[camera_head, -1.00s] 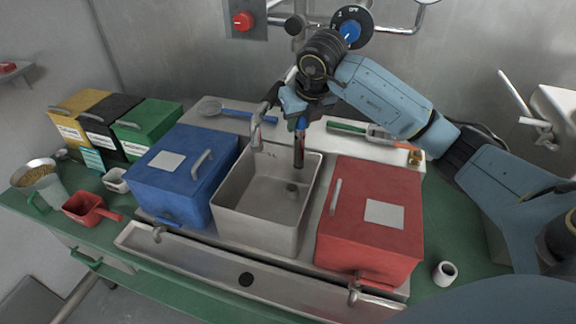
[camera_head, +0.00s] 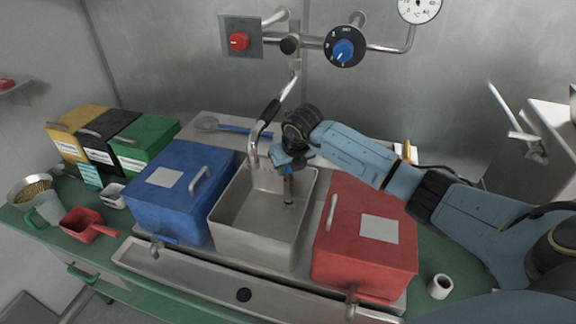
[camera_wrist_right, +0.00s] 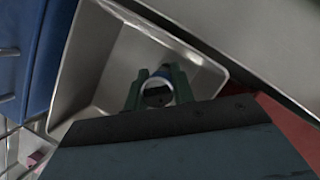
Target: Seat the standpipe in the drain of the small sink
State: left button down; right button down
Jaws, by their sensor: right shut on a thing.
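The small sink (camera_head: 232,235) is a steel basin between a blue box and a red box. My right gripper (camera_head: 289,172) is over the basin, shut on the standpipe (camera_head: 288,188). In the right wrist view the two green fingers (camera_wrist_right: 157,88) flank the round top of the standpipe (camera_wrist_right: 158,97). My left gripper is not in view.
The blue box (camera_head: 172,205) stands left of the sink and the red box (camera_head: 345,250) right of it. A faucet (camera_head: 254,150) bends over the sink's back left, close to my gripper. A white cup (camera_head: 440,286) stands at the right.

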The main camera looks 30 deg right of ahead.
jog(key=shift+f, duration=0.2)
jog(key=shift+f+b, duration=0.5)
jog(key=shift+b, duration=0.1)
jog(key=c, duration=1.2)
grip_release()
jog(key=v, duration=1.3)
jog(key=shift+w+r+p, duration=0.15)
jog(key=shift+r+p, duration=0.05)
jog(key=shift+p, duration=0.15)
jog(key=shift+r, duration=0.1)
